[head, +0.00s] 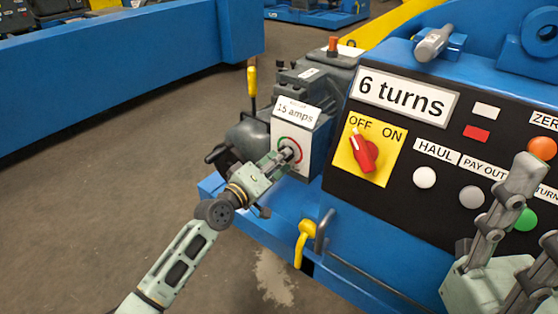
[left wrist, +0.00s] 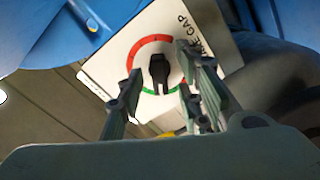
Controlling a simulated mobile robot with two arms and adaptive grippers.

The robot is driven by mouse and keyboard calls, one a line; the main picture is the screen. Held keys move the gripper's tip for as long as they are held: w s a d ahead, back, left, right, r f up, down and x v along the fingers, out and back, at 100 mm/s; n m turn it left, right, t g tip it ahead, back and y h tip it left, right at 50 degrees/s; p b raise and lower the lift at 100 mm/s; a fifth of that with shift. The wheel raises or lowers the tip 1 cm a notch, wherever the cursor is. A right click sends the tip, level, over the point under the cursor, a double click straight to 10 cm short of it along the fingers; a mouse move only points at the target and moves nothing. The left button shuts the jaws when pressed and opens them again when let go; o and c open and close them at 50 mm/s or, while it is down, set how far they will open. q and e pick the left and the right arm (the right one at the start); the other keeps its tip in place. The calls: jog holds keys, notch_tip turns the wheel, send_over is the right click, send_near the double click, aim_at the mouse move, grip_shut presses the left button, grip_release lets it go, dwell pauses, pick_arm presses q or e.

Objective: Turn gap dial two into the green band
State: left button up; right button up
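The dial (left wrist: 160,72) is a black knob on a white plate, ringed by a red arc on one side and a green arc on the other. Its plate carries lettering ending in "GAP"; a dial number is not readable. Which end of the knob is the pointer I cannot tell. My left gripper (left wrist: 158,70) is open, its fingers on either side of the knob with gaps visible. In the head view, my left gripper (head: 287,157) reaches the front of the white dial box (head: 316,141) and partly covers the dial. My right gripper (head: 538,205) is at the right edge, fingers apart, partly cut off.
A sign reading "15 amps" (head: 295,113) tops the box. A black panel with a red switch (head: 363,151), a "6 turns" sign (head: 405,97) and several buttons stands to the right. A yellow handle (head: 303,242) hangs below. Open floor (head: 100,180) lies left.

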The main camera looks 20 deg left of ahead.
pick_arm(q)
jog(key=v, duration=1.2)
dwell(0.3)
